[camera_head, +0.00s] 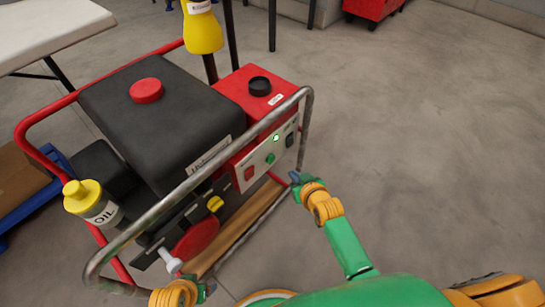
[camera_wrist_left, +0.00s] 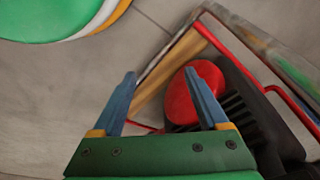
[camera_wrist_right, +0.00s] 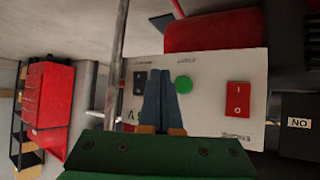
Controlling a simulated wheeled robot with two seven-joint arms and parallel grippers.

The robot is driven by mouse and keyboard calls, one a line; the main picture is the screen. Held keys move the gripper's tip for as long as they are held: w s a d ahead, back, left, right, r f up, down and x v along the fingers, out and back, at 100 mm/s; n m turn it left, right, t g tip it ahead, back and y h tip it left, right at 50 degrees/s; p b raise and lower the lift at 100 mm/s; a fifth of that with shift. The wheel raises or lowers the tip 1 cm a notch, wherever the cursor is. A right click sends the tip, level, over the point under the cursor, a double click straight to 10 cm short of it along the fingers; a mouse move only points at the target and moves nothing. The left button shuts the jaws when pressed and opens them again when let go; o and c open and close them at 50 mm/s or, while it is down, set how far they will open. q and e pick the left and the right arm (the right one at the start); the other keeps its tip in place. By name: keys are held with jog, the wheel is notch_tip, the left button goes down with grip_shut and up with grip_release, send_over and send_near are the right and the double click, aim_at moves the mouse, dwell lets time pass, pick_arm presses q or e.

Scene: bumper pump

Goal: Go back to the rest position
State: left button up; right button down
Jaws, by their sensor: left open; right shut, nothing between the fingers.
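The pump machine stands at the left in the head view, with a black tank (camera_head: 160,115) under a red cap (camera_head: 146,90) and a pale control panel (camera_head: 262,157). My right gripper (camera_head: 296,178) is shut and empty, near the panel's right end and the tube frame. In the right wrist view its closed fingers (camera_wrist_right: 161,88) appear in front of the panel, beside a green button (camera_wrist_right: 184,84) and left of a red switch (camera_wrist_right: 238,98). My left gripper is barely seen low in the head view. In the left wrist view it is open (camera_wrist_left: 163,90), its right finger overlapping a red round part (camera_wrist_left: 190,100).
A metal tube frame (camera_head: 200,177) runs along the machine's front, close to both grippers. A yellow oil bottle (camera_head: 92,203) is at its left, and another yellow bottle (camera_head: 203,32) is behind. A white table (camera_head: 45,32) stands far left. The floor (camera_head: 430,130) at right is clear.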

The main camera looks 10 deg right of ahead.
dwell(0.7)
